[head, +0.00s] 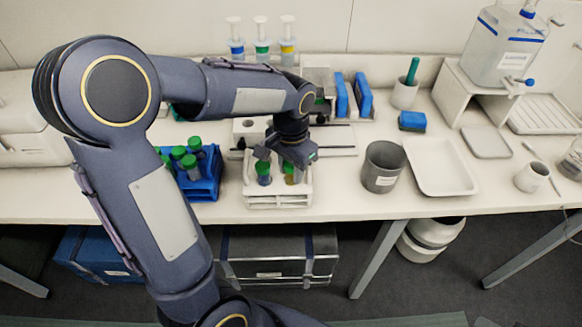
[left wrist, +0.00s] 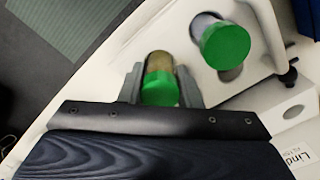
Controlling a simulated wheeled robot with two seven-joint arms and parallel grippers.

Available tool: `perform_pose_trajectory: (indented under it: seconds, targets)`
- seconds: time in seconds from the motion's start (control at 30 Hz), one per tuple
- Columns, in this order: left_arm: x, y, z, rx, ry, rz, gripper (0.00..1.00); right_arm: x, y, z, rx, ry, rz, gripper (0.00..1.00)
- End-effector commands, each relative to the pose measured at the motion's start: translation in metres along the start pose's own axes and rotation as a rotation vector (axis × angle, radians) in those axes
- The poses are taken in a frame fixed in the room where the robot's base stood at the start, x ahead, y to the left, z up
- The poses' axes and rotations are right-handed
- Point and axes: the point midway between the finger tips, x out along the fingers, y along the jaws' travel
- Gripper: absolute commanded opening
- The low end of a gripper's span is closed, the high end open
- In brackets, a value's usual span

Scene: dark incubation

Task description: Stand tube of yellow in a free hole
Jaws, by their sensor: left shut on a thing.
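The yellow tube (head: 290,174) has a green cap and yellowish contents, and it is at the right part of the white rack (head: 278,201). My left gripper (head: 289,157) is shut on it from above. In the left wrist view the tube's green cap (left wrist: 160,91) sits between the two fingers of my gripper (left wrist: 160,84). I cannot tell how deep the tube is in a hole. A blue tube (head: 263,172) with a green cap stands in the same rack, to the left; it also shows in the left wrist view (left wrist: 225,45). My right gripper is out of view.
A blue rack (head: 207,186) with several green-capped tubes stands just left. A grey cup (head: 383,167) and a white tray (head: 439,165) are to the right. Bottles with blue, green and yellow bands (head: 262,42) stand at the back. The bench's front edge is close.

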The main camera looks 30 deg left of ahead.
Motion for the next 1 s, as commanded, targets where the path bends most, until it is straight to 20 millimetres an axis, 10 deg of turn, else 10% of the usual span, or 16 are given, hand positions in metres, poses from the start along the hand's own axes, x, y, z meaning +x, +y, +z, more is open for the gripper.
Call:
perform_pose_trajectory:
  seconds: [0.3,0.33,0.5,1.0]
  targets:
    - [0.004,0.000,0.000,0.000,0.000,0.000,0.08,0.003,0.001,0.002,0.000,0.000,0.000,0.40]
    - [0.003,0.000,0.000,0.000,0.000,0.000,0.33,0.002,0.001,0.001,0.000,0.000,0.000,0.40]
    - [0.003,0.000,0.000,0.000,0.000,0.000,0.53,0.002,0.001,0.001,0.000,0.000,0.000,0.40]
    - [-0.027,0.000,-0.001,0.000,0.006,0.000,0.53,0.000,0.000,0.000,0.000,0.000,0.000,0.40]
